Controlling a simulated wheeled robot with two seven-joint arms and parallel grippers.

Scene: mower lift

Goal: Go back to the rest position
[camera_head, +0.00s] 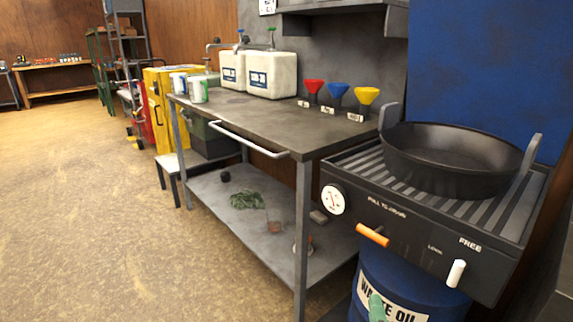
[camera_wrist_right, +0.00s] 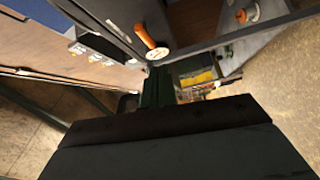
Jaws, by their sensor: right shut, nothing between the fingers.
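My right gripper (camera_wrist_right: 175,122) fills the lower part of the right wrist view as a broad dark block. Its jaws are shut with nothing held. I cannot make it out clearly in the head view. My left gripper is not in view. The drain unit with an orange handle (camera_head: 373,235) and a white lever (camera_head: 456,273) stands at the right of the head view. The orange handle also shows near the top of the right wrist view (camera_wrist_right: 150,38), apart from the gripper.
A black round pan (camera_head: 450,160) sits on the drain unit's slatted top. A blue waste oil drum (camera_head: 375,275) stands below. The metal workbench (camera_head: 255,120) holds white canisters (camera_head: 270,75) and coloured funnels (camera_head: 338,92). The floor at left (camera_head: 80,210) is clear.

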